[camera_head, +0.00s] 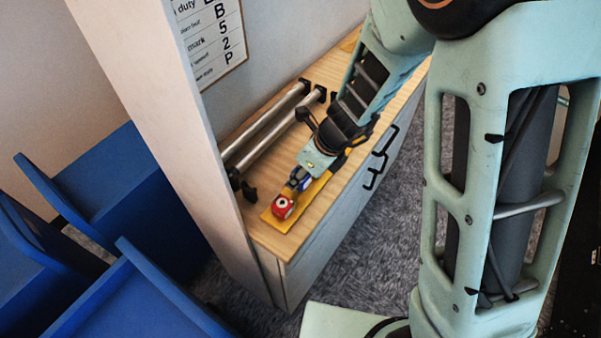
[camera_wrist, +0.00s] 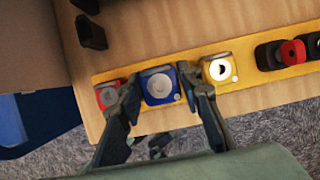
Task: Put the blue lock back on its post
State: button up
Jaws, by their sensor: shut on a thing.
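The blue lock (camera_wrist: 160,102) is a blue block with a grey round top. In the wrist view my gripper (camera_wrist: 158,87) has one finger on each side of it and is shut on it. It sits in line over the yellow strip (camera_wrist: 258,97), between a red lock (camera_wrist: 108,96) on the left and a yellow lock (camera_wrist: 219,70) on the right. In the head view the blue lock (camera_head: 300,181) is partly hidden under my gripper (camera_head: 299,180), just behind the red lock (camera_head: 283,206). The post under it is hidden, and I cannot tell whether the lock rests on it.
The yellow strip lies on a wooden top (camera_head: 259,232) along its front edge. Black parts (camera_wrist: 268,56) and a red round piece (camera_wrist: 293,53) stand farther right on the strip. Metal rollers (camera_head: 268,125) lie behind. Blue bins (camera_head: 135,300) stand at lower left.

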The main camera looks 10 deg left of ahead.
jog(key=shift+f, duration=0.25)
jog(key=shift+f+b, duration=1.1)
jog(key=shift+b, duration=0.1)
jog(key=shift+f, duration=0.3)
dwell(0.3)
jog(key=o, duration=1.3)
jog(key=shift+r, duration=0.1)
